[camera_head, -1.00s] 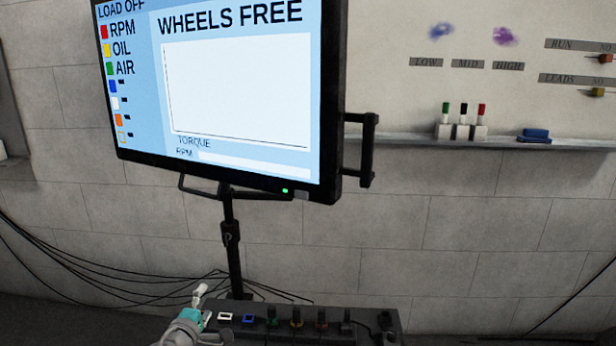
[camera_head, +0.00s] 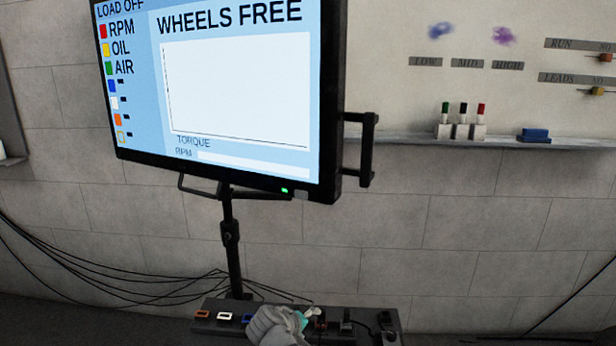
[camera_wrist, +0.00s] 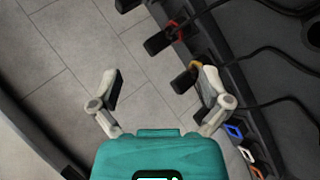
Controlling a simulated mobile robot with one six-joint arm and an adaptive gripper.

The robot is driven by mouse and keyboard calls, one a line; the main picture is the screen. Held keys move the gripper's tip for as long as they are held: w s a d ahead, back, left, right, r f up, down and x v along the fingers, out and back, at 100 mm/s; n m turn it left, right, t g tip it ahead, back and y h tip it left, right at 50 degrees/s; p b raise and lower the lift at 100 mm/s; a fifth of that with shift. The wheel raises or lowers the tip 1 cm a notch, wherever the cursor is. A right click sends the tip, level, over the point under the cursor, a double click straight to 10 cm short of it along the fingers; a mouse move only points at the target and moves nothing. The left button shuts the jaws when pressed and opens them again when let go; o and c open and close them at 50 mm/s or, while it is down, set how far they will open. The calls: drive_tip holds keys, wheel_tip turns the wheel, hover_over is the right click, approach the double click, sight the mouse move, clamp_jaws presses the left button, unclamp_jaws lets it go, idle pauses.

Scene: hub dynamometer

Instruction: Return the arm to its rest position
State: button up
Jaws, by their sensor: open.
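My gripper (camera_wrist: 160,88) is open and empty in the wrist view, its two pale fingers spread apart over grey floor tiles and the edge of a dark control panel. Its right finger is close to a dark plug with a yellow ring (camera_wrist: 190,76) on the panel; I cannot tell whether they touch. In the head view my gripper (camera_head: 312,314) is small at the bottom, in front of the control panel (camera_head: 215,325), with my grey wrist hiding the panel's middle.
A monitor (camera_head: 240,90) reading "WHEELS FREE" stands behind the panel. Black cables (camera_head: 120,290) run along the wall at left. Blue (camera_wrist: 234,131) and white (camera_wrist: 246,155) rings sit on the panel. A wall shelf (camera_head: 400,139) holds markers. Floor tiles (camera_wrist: 60,50) at left look clear.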

drive_tip(key=s+d+f+m+g, duration=0.1)
drive_tip(key=d, duration=0.2)
drive_tip(key=s+d+f+m+g+y, duration=0.1)
drive_tip(key=d+f+g, duration=0.1)
drive_tip(key=d, duration=0.1)
drive_tip(key=s+d+f+m+g, duration=0.1)
drive_tip(key=d, duration=0.2)
drive_tip(key=shift+s+d+f+m, duration=0.2)
drive_tip(key=shift+d+f+m, duration=0.05)
drive_tip(key=shift+d+m, duration=0.05)
drive_tip(key=s+d+m+g+y, duration=0.1)
drive_tip(key=s+d+f+m+g+y, duration=0.1)
drive_tip(key=s+d, duration=0.1)
drive_tip(key=s+d+f+g+y, duration=0.1)
drive_tip(key=d, duration=0.1)
drive_tip(key=shift+s+d+f+m, duration=0.1)
drive_tip(key=shift+s+d+m, duration=0.1)
drive_tip(key=shift+m, duration=0.2)
drive_tip(key=shift+s+d+f+m+g+y, duration=0.15)
drive_tip(key=shift+s+d+m+g+y, duration=0.4)
drive_tip(key=shift+s+d+y, duration=0.4)
wheel_tip(320, 180, up, 33)
drive_tip(key=p, duration=3.3)
